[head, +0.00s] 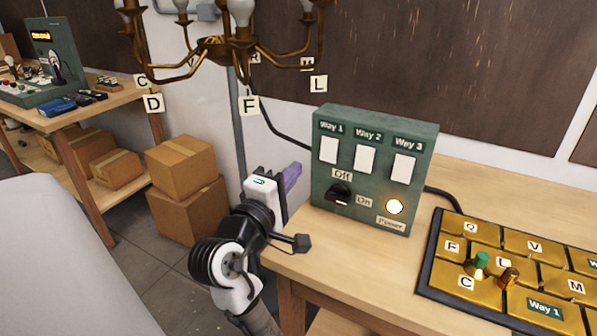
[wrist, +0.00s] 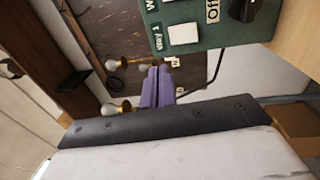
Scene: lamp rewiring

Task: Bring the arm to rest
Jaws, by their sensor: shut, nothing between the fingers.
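My gripper (head: 293,173) is in the air just left of the green switch box, near the bench's left edge. Its purple fingers are together with nothing between them. They also show shut in the wrist view (wrist: 157,82). The arm (head: 240,255) rises from the bottom of the head view, in front of the bench's left end. The fingertips appear apart from the switch box, though the exact gap is hard to judge.
The green switch box (head: 375,165) stands on the wooden bench (head: 340,262), its power light lit. A brass chandelier (head: 225,50) with letter tags hangs above. A tray of brass tiles (head: 485,290) lies at right. Cardboard boxes (head: 180,165) and another bench (head: 125,97) stand left.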

